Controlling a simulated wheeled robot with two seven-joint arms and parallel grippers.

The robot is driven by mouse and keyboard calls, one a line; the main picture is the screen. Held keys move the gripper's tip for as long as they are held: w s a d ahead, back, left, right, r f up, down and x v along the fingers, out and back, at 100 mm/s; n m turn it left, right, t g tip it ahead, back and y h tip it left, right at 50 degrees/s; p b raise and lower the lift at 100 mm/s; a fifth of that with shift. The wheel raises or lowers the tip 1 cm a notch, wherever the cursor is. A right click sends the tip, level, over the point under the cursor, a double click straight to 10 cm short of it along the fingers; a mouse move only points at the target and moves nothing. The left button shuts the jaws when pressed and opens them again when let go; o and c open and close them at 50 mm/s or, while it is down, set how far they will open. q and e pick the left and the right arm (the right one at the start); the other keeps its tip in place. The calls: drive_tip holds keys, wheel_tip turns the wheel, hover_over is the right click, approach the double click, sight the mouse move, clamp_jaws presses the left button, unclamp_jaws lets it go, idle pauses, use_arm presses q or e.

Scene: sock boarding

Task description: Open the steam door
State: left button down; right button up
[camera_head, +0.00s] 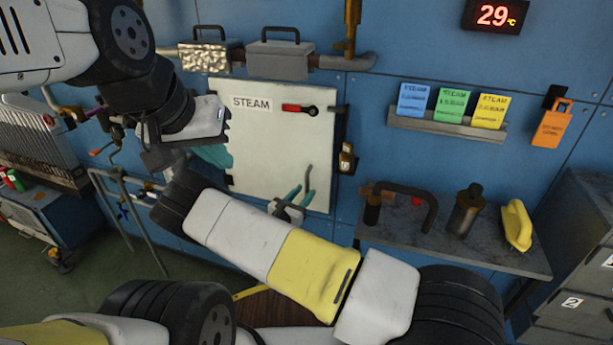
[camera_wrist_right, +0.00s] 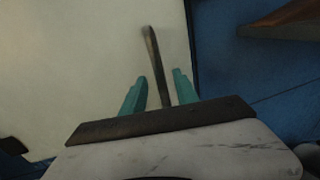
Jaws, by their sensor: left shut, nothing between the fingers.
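The white steam door (camera_head: 265,150), labelled STEAM, sits flat against the blue wall, apparently closed. Its grey handle (camera_head: 308,178) stands near the lower right edge. My right gripper (camera_head: 297,197) has its teal fingers apart at the handle. In the right wrist view the handle (camera_wrist_right: 153,50) rises between the open fingers (camera_wrist_right: 160,85), with gaps visible on both sides. My left gripper (camera_head: 213,156) is shut and empty in front of the door's left edge; its fingertips are partly hidden by my arm. A red-handled lever (camera_head: 298,108) is on the door's upper part.
A brass padlock (camera_head: 347,158) hangs on the wall right of the door. A shelf (camera_head: 470,240) at right carries a dark canister, a bent pipe and a yellow object. Pipes run above the door. A card rack (camera_head: 447,124) is on the wall. A pipe frame (camera_head: 125,200) stands at left.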

drive_tip(key=shift+x, duration=1.2)
clamp_jaws()
idle(0.6)
